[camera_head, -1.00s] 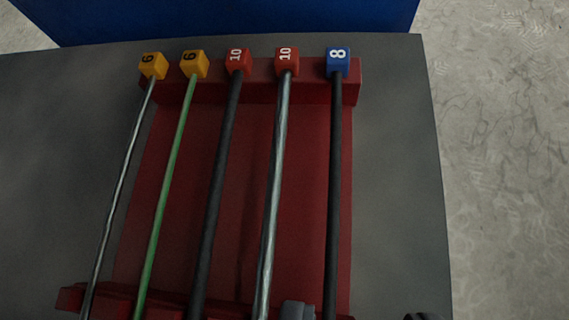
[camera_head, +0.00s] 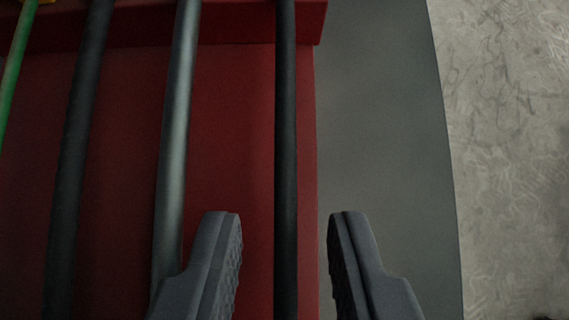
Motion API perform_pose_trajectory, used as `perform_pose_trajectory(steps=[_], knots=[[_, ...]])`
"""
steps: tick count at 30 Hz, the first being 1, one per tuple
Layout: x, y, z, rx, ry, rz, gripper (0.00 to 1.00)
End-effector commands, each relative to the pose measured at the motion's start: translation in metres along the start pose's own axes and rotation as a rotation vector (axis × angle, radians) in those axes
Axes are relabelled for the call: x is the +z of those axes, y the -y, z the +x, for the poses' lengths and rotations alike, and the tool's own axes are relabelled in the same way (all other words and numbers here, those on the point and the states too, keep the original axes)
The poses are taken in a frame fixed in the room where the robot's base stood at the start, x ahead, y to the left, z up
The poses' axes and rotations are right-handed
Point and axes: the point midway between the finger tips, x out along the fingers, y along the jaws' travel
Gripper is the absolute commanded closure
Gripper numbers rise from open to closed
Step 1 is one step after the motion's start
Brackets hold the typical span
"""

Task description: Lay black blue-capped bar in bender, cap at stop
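The black bar (camera_head: 286,140) lies lengthwise in the red rack, the rightmost of the bars in view. Its blue cap, marked 8 in the earlier frame, is now out of view beyond the top edge. My gripper (camera_head: 285,225) is open, with one dark grey finger on each side of this bar. The bar runs between the fingers, and neither finger appears to touch it. I cannot tell how high the fingers are above the rack. The bender and its stop are not in view.
A silver bar (camera_head: 176,130) lies just left, partly behind my left finger. Another black bar (camera_head: 72,150) and a green bar (camera_head: 17,70) lie farther left. The red rack (camera_head: 232,120) sits on a grey table (camera_head: 385,120), clear on the right up to its edge above the pale floor (camera_head: 510,130).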

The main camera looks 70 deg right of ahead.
Motion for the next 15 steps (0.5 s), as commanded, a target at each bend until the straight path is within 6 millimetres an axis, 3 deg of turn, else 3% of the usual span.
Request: perform_pose_trajectory(steps=[14,15], knots=[[-0.0004,-0.0001,0.0074,0.0,0.0,0.0,0.75],[-0.0004,-0.0001,0.0074,0.0,0.0,0.0,0.8]])
